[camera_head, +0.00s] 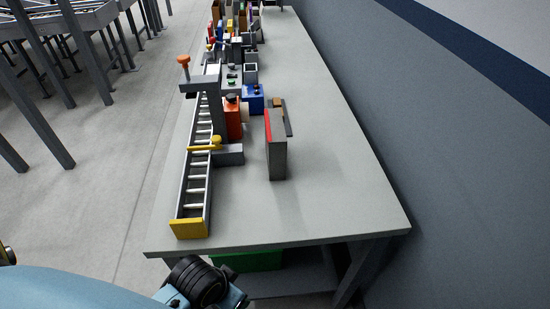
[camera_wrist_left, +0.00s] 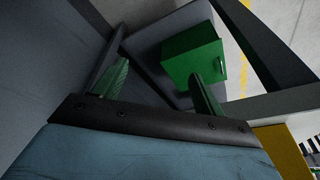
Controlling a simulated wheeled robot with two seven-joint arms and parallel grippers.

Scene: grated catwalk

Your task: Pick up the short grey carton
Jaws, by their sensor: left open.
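A grey upright box (camera_head: 278,158), which looks like the short grey carton, stands on the grey table (camera_head: 325,190) right of the roller track. It has a red strip on its left edge, and a brown piece and a dark slab show at its top. My left gripper (camera_wrist_left: 158,70) is open and empty in the left wrist view, its two fingers apart. The carton does not show there. In the head view only part of my left arm shows at the bottom, below the table's near edge; its fingers are hidden. My right gripper is not in view.
A roller track (camera_head: 196,190) with a yellow end runs along the table's left side. An orange container (camera_head: 232,122) and a blue bin (camera_head: 253,98) stand beyond the carton. A green box (camera_wrist_left: 193,60) sits below the table. The near right tabletop is clear; a wall (camera_head: 420,150) stands right.

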